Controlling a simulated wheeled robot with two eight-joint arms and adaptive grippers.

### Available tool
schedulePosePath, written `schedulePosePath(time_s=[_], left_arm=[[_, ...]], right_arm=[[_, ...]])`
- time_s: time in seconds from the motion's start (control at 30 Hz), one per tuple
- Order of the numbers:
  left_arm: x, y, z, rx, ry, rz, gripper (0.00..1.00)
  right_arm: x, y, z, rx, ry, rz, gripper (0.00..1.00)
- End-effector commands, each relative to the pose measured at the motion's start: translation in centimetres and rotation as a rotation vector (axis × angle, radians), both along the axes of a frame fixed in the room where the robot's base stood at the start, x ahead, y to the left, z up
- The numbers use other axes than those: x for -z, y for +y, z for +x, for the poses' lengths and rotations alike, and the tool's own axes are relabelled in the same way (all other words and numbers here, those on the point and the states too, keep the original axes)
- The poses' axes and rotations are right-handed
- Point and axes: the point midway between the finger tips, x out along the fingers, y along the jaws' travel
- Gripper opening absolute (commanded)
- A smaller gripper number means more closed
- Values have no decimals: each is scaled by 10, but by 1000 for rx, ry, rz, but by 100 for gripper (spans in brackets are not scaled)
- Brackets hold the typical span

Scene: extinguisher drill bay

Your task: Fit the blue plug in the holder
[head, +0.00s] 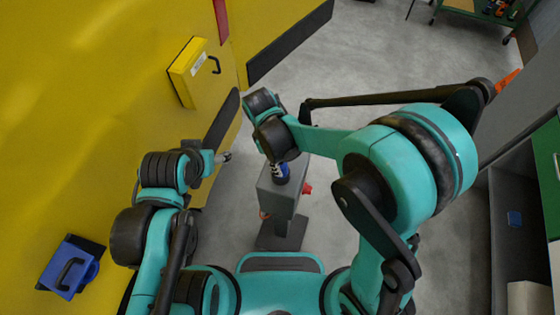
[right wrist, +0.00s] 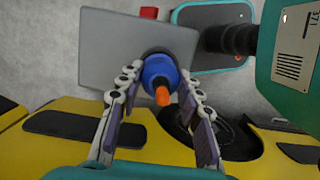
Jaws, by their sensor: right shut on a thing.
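The blue plug (right wrist: 158,70) has an orange tip (right wrist: 162,96) and sits between the fingers of my right gripper (right wrist: 159,78), which is shut on it. In the head view the blue plug (head: 281,174) shows at the top of a grey box-shaped stand (head: 279,200), which looks like the holder. In the right wrist view the stand's grey face (right wrist: 110,45) lies behind the plug, with a dark ring around the plug's far end. I cannot tell how deep the plug sits. My left gripper (head: 223,157) is left of the stand, apart from it; its jaws are too small to judge.
A yellow panel wall fills the left, with a yellow handled box (head: 195,72) and a blue handled box (head: 70,268). A red part (head: 307,188) sticks out of the stand's right side. A green cart (head: 480,10) stands far right. Grey floor beyond is clear.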

Motion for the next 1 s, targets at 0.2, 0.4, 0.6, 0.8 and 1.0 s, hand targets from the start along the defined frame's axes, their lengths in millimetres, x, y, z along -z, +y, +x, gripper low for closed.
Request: schedulePosePath(time_s=[0.2, 0.4, 0.6, 0.8, 1.0], left_arm=[[0, 0, 0, 0, 0, 0, 66], [0, 0, 0, 0, 0, 0, 66], [0, 0, 0, 0, 0, 0, 66], [0, 0, 0, 0, 0, 0, 66], [0, 0, 0, 0, 0, 0, 66]], right_arm=[[0, 0, 0, 0, 0, 0, 59], [0, 0, 0, 0, 0, 0, 59], [-12, 2, 1, -1, 0, 0, 59], [-52, 10, 3, -1, 0, 0, 59], [-93, 17, 6, 0, 0, 0, 59]])
